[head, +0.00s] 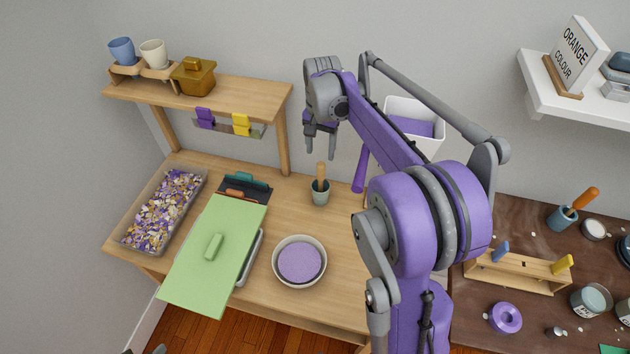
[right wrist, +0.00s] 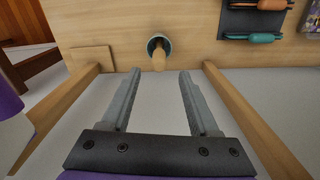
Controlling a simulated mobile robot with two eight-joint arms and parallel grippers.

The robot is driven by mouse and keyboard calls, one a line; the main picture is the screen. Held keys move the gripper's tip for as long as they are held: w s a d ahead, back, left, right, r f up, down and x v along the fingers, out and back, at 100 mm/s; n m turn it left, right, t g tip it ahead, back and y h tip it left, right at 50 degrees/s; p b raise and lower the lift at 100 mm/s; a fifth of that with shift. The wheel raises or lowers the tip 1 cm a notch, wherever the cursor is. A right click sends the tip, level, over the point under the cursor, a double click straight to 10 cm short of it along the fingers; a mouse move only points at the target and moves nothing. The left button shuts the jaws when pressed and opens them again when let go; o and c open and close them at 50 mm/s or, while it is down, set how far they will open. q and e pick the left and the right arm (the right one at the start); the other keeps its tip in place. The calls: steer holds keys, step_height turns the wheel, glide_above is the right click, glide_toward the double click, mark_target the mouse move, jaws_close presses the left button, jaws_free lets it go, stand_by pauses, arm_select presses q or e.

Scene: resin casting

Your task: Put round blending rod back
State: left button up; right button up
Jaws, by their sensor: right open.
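A rod with a light wooden handle (head: 321,170) stands in a small grey-blue cup (head: 320,196) on the wooden workbench; I take it to be the round blending rod. Its lower end is hidden inside the cup. In the right wrist view the rod (right wrist: 159,61) and the cup (right wrist: 153,42) show beyond the fingertips, centred between them. My right gripper (head: 320,152) is open and empty, above and apart from the rod, with its fingers pointing down. It also shows in the right wrist view (right wrist: 160,78). My left gripper is not in view.
A bowl of purple material (head: 299,263), a green lidded board (head: 213,254) and a tray of chips (head: 165,210) stand on the bench. A shelf (head: 240,90) rises behind on posts. A second cup (head: 561,217) with an orange-handled tool stands on the dark table at right.

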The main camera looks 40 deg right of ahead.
steer(key=s+a+r+n+t, duration=0.1)
steer(key=s+a+n+t, duration=0.1)
steer(key=s+a+n, duration=0.55)
steer(key=s+a+f+n+t, duration=0.1)
steer(key=s+a+f+n, duration=0.1)
steer(key=s+a, duration=0.4)
steer(key=s+a+f+n+t, duration=0.2)
steer(key=s+a+f, duration=0.2)
steer(key=s+a, duration=0.2)
steer(key=shift+s+a, duration=0.2)
steer(key=shift+s, duration=0.25)
